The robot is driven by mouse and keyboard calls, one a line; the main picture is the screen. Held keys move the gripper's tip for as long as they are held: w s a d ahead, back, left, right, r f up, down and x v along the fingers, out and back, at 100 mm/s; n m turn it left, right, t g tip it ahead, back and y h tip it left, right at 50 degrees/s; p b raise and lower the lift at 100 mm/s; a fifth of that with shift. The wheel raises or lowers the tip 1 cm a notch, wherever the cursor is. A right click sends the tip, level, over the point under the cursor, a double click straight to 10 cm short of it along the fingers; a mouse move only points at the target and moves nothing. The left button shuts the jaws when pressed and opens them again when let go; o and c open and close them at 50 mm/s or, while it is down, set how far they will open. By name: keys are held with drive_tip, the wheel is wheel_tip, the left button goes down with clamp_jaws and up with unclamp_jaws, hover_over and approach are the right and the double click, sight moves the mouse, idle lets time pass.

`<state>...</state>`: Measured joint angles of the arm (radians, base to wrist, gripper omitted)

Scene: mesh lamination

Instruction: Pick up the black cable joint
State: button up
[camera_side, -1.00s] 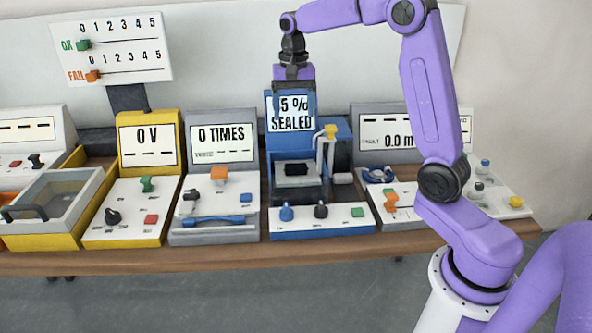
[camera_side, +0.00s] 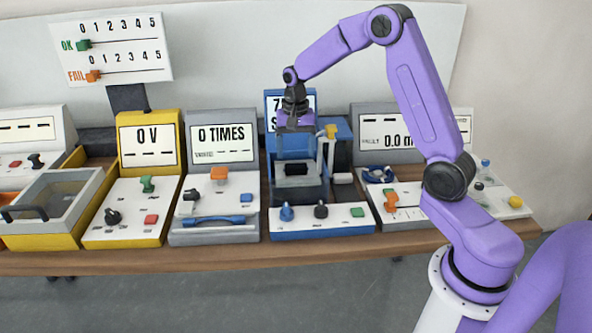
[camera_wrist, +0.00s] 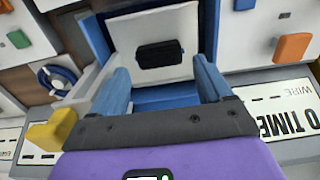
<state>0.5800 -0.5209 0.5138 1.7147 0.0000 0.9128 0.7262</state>
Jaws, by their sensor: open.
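The black cable joint (camera_side: 296,168) lies on a pale plate inside the blue sealing machine (camera_side: 318,222). In the wrist view the joint (camera_wrist: 159,53) is a dark rounded block on the white plate (camera_wrist: 120,30), between and beyond the fingertips. My gripper (camera_side: 295,150) is above the joint in the side view, pointing down. In the wrist view my gripper (camera_wrist: 160,78) shows two blue fingers spread apart with nothing between them. The fingers are hard to make out against the blue machine in the side view.
A yellow lever (camera_side: 331,131) stands just right of my gripper on the machine. The sealing display (camera_side: 277,103) is behind my wrist. A grey counter unit (camera_side: 215,220) is to the left, and a fault-display unit (camera_side: 385,140) to the right.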

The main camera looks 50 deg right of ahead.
sight(296, 166)
drive_tip(key=shift+d+f, duration=0.15)
drive_tip(key=shift+f, duration=2.45)
drive_tip(key=c, duration=0.8)
drive_tip(key=shift+c, duration=0.2)
drive_tip(key=shift+r, duration=0.15)
